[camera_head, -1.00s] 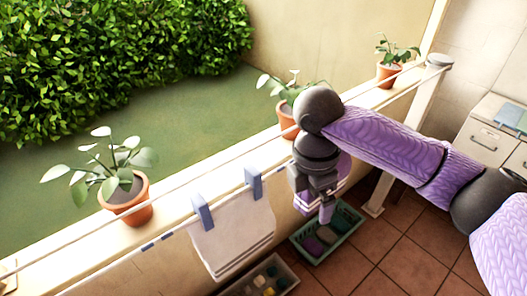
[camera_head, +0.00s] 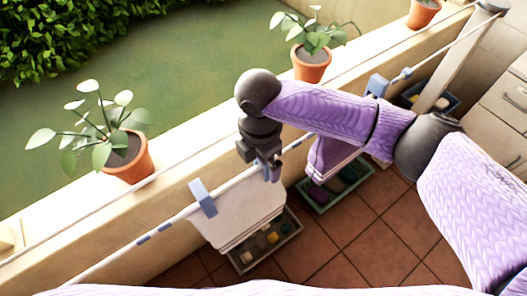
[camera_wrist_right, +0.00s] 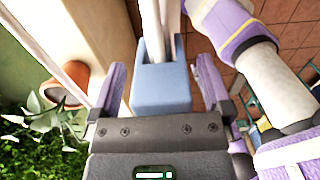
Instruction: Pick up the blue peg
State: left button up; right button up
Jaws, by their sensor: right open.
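A white cloth (camera_head: 235,217) hangs on the line beside the wall, with a blue peg (camera_head: 202,197) clipped at its left end. My right gripper (camera_head: 266,168) is over the cloth's right end in the head view and covers that part of the line. In the right wrist view, a blue peg (camera_wrist_right: 161,88) stands between the two purple fingers of my right gripper (camera_wrist_right: 158,85). The fingers are open, with a gap on both sides of the peg. Another blue peg (camera_head: 376,86) is on the line farther right. My left gripper is not in view.
Potted plants (camera_head: 126,160) (camera_head: 311,62) stand on the wall ledge behind the line. A purple cloth (camera_head: 328,158) hangs right of my gripper. A grey crate (camera_head: 264,245) and a green crate (camera_head: 337,187) sit on the tiled floor below.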

jog(key=shift+s+f, duration=0.15)
jog(key=shift+f, duration=0.3)
jog(key=c, duration=1.3)
